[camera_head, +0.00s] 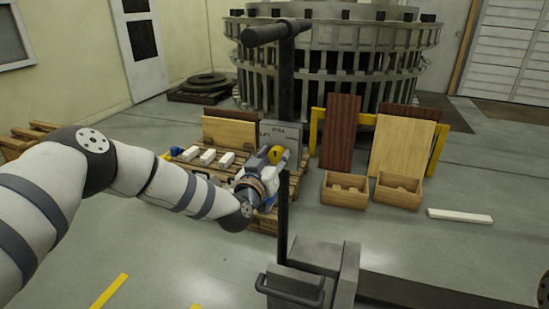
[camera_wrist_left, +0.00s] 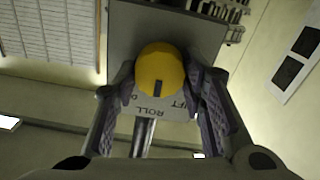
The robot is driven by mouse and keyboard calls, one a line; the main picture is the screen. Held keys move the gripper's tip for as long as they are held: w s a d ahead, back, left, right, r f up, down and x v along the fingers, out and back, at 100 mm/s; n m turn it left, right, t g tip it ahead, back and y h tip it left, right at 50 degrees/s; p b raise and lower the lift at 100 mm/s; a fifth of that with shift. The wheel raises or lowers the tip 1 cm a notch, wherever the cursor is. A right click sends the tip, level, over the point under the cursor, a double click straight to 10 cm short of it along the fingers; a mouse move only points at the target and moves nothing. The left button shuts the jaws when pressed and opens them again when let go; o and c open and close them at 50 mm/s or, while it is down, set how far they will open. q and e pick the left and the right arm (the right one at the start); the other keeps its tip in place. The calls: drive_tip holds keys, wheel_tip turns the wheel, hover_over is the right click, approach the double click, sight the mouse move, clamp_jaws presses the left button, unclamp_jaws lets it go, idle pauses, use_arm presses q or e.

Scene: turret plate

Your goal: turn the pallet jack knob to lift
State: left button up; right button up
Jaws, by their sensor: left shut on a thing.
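The pallet jack (camera_head: 286,85) stands upright, with a dark post, a crossbar handle and a grey panel with lettering. The round yellow knob (camera_wrist_left: 160,75) is on the panel; it also shows in the head view (camera_head: 276,154). Its dark mark lies at its lower right side in the wrist view, beside partly hidden letters ending in "FT". The word "ROLL" reads farther left on the plate (camera_wrist_left: 152,112). My left gripper (camera_head: 268,161) is shut on the knob, one finger on each side in the wrist view (camera_wrist_left: 165,85). My right gripper is not seen.
A pallet (camera_head: 200,170) with white blocks lies left of the jack. Two wooden crates (camera_head: 345,190) and leaning boards (camera_head: 401,146) stand at right. A white bar (camera_head: 460,216) lies on the floor. A large round metal structure (camera_head: 345,60) stands behind.

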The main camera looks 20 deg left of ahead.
use_arm(q)
drive_tip(key=n, duration=0.4)
drive_tip(key=shift+f+n+b, duration=0.25)
drive_tip(key=shift+n+b, duration=0.6)
drive_tip(key=shift+n, duration=1.85)
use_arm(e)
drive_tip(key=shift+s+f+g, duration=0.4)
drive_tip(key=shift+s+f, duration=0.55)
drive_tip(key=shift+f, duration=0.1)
use_arm(q)
drive_tip(key=o, duration=1.2)
drive_tip(key=shift+r, duration=0.1)
drive_tip(key=shift+c, duration=0.2)
drive_tip(key=shift+s, duration=0.1)
drive_tip(key=s, duration=1.2)
drive_tip(key=shift+a, duration=0.3)
